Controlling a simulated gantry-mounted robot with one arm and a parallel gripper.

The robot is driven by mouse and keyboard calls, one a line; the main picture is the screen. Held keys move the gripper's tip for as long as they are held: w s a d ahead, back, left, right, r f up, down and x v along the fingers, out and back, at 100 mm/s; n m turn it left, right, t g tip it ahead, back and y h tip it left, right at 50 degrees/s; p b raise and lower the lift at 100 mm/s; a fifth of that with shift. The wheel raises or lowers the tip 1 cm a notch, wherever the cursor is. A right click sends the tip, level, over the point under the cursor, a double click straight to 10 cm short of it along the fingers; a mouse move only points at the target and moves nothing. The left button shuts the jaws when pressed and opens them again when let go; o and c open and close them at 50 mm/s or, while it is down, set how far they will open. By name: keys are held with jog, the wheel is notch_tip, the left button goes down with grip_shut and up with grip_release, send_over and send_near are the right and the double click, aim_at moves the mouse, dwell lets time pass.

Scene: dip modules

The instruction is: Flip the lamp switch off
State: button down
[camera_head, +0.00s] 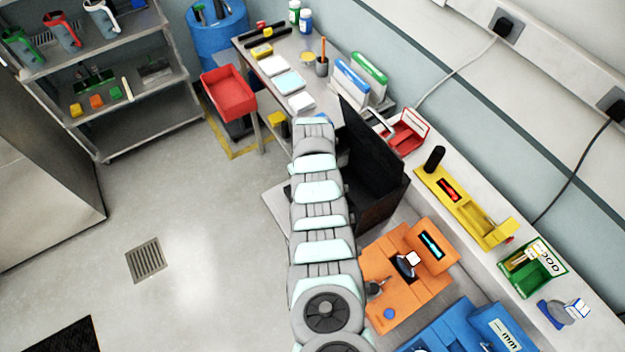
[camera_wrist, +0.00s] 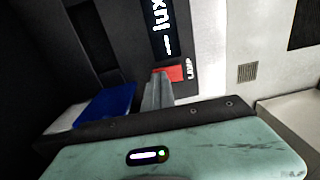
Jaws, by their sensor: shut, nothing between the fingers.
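The lamp switch (camera_wrist: 177,73) is a small red rocker in the wrist view, set in a dark panel (camera_wrist: 130,45) beside a white "LAMP" label. My gripper (camera_wrist: 158,76) is shut and empty. Its grey fingertips are at the left part of the switch and overlap it in the picture; I cannot tell whether they touch. Above the switch is a dark display (camera_wrist: 162,28) with white characters. In the head view a black box-like module (camera_head: 372,165) stands at the far end of my arm; my gripper and the switch are hidden there.
An orange module (camera_head: 405,275) and blue module (camera_head: 465,325) stand near my arm. A red device (camera_head: 405,132), yellow device (camera_head: 465,207) and green tray (camera_head: 533,270) line the wall side. A blue block (camera_wrist: 105,102) lies left of the fingers. Open floor (camera_head: 200,220) lies left.

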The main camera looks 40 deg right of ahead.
jog(key=shift+a+f, duration=0.25)
jog(key=shift+a, duration=0.25)
jog(key=shift+a+f, duration=0.25)
jog(key=shift+a, duration=0.2)
jog(key=shift+r, duration=0.2)
jog(key=shift+a+r+p, duration=0.25)
jog(key=shift+r+p, duration=0.7)
jog(key=shift+r, duration=0.05)
jog(key=d+r, duration=0.2)
jog(key=r, duration=0.1)
jog(key=shift+w+d, duration=0.1)
notch_tip(320, 180, up, 10)
jog(key=b, duration=0.1)
jog(key=shift+d+f+b, duration=0.2)
jog(key=shift+d+b, duration=0.15)
jog(key=shift+d, duration=0.1)
